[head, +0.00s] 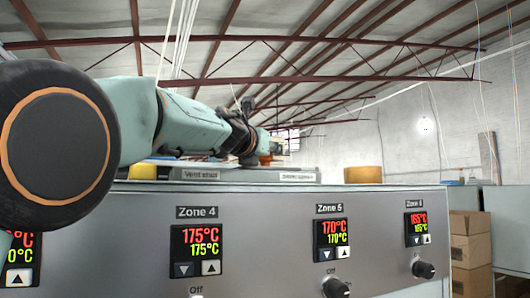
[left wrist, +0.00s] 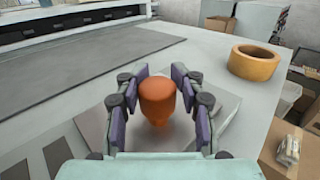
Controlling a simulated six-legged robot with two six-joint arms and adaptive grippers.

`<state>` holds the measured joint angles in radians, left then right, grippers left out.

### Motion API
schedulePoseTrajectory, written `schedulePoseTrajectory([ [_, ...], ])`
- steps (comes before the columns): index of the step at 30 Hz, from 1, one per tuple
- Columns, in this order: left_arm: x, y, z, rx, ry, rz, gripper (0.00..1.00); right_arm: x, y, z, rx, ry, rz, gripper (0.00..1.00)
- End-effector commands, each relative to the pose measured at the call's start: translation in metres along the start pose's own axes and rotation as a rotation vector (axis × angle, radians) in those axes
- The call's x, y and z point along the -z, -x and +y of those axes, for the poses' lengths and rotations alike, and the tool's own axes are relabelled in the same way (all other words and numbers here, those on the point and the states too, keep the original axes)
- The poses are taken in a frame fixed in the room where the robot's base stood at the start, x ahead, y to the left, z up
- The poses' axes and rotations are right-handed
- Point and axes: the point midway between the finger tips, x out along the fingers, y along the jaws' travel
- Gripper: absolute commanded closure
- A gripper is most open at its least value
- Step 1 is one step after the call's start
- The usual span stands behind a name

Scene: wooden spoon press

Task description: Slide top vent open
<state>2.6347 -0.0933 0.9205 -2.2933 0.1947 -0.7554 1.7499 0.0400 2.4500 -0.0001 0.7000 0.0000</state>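An orange-brown knob (left wrist: 158,97) stands upright on a light grey square plate (left wrist: 222,112) on top of the machine in the left wrist view. A bit of orange also shows beneath my gripper in the head view (head: 265,160). My left gripper (left wrist: 159,92) points down with one finger on each side of the knob. The fingers are spread, with what look like narrow gaps to the knob. My left arm reaches in from the left over the control panel. A strip labelled "Vent status" (head: 200,174) lies below the arm. My right gripper is not in view.
A yellow-brown tape roll (left wrist: 254,63) lies right of the plate on the machine top. The front panel (head: 270,245) has zone displays and dials. Cardboard boxes (head: 470,248) stand at the right. Dark slots (left wrist: 45,100) lie to the left of the plate.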

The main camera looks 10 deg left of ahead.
Motion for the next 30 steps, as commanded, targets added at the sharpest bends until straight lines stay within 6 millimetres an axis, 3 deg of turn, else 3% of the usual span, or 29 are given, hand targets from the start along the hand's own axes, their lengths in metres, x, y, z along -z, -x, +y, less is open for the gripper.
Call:
schedulePoseTrajectory([
  [7,-0.001,0.000,-0.001,0.000,-0.001,-0.002,0.43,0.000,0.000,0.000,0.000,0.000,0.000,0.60],
  [19,-0.001,0.003,0.000,-0.001,0.001,-0.001,0.43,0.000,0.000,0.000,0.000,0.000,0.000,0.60],
  [30,-0.001,0.028,0.000,-0.002,0.001,-0.002,0.43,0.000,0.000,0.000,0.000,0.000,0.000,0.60],
])
